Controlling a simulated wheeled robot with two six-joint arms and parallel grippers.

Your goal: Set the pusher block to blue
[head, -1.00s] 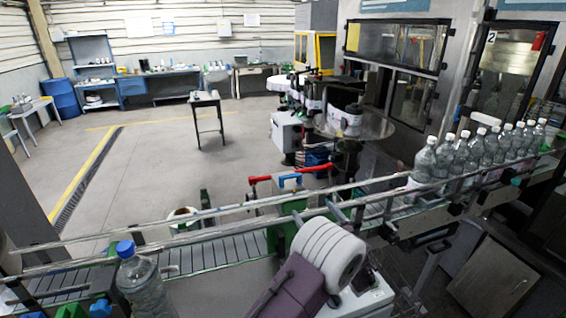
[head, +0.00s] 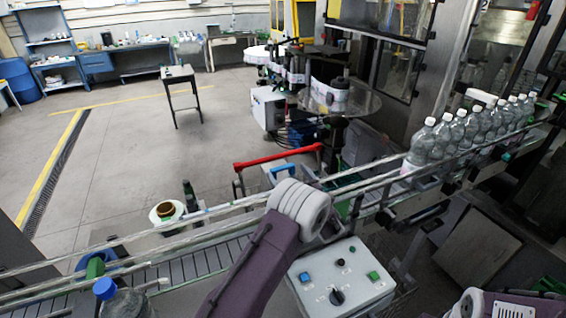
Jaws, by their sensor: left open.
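The grey control box (head: 342,278) stands below the conveyor, in front of me. Its top has a blue button (head: 304,277), a green button (head: 374,276), a black selector knob (head: 337,297) and a small black button (head: 340,263). I cannot tell which part is called the pusher block. My left arm crosses the view from the bottom, its pale wrist joint over the conveyor rail. My left gripper (head: 328,232) is mostly hidden beside that joint, open, behind the box's far edge. Only a pale joint of my right arm shows at bottom right; its gripper is out of view.
The conveyor (head: 195,262) with metal rails crosses the view. A blue-capped bottle (head: 122,302) stands at lower left, and several clear bottles (head: 440,142) line up at right. A red bar (head: 277,157) and a label reel (head: 166,212) lie beyond the rail.

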